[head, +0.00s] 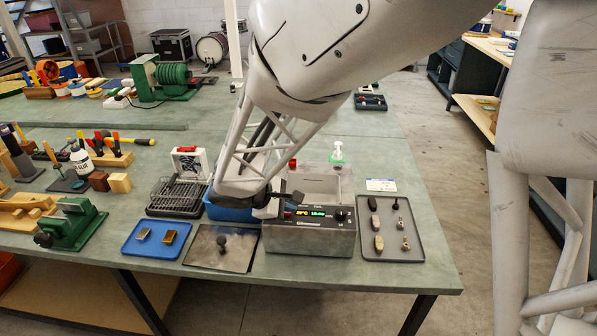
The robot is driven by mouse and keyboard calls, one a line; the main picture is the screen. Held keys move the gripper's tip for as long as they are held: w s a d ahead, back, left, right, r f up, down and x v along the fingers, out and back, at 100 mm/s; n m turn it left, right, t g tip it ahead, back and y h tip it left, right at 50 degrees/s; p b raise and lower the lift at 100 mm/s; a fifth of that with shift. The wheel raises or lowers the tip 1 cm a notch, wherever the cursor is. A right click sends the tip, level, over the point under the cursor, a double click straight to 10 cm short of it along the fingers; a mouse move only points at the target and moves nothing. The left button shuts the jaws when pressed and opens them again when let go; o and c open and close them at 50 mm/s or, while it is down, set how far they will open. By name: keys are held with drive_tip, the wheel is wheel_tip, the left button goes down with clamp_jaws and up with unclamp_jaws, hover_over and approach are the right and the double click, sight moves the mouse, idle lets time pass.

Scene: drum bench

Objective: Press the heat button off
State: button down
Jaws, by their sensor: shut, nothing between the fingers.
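A grey metal box-shaped unit (310,242) stands near the front edge of the bench, with a control panel on its upper front. Its lit display (310,213) shows digits in yellow and green. A dark round knob (341,215) sits right of the display. A small red spot (288,215) shows left of the display, partly by my gripper; I cannot tell whether it is the heat button. My gripper (285,208) is shut and empty, in front of the panel's left part. It hides part of the panel; whether it touches is unclear.
A grey tray (418,247) with small metal parts lies right of the unit. A dark plate (205,262), a blue tray (140,252) and a wire rack (175,196) lie to the left. A pump bottle (338,153) stands behind. A blue container (222,210) is beside my arm.

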sight(289, 214)
idle(0.6)
drive_tip(key=shift+r, duration=0.5)
drive_tip(key=shift+r, duration=0.15)
drive_tip(key=shift+r, duration=2.85)
drive_tip(key=shift+d, duration=0.1)
drive_tip(key=s+d+r+m+g+y, duration=0.1)
drive_tip(key=s+d+r+m, duration=0.1)
drive_tip(key=s+d+m, duration=0.3)
drive_tip(key=s+d+r+m+g+y, duration=0.1)
drive_tip(key=s+d+r, duration=0.1)
drive_tip(key=d, duration=0.5)
drive_tip(key=s+d+r+m+g+y, duration=0.1)
drive_tip(key=s+d+r+m+g, duration=0.1)
drive_tip(key=s+d, duration=0.35)
drive_tip(key=s+d+r+m+t+y, duration=0.1)
drive_tip(key=s+d+m+y, duration=0.3)
drive_tip(key=s+d+m, duration=0.4)
drive_tip(key=shift+s+d+r, duration=0.2)
drive_tip(key=shift+s+d, duration=0.25)
drive_tip(key=shift+s, duration=1.7)
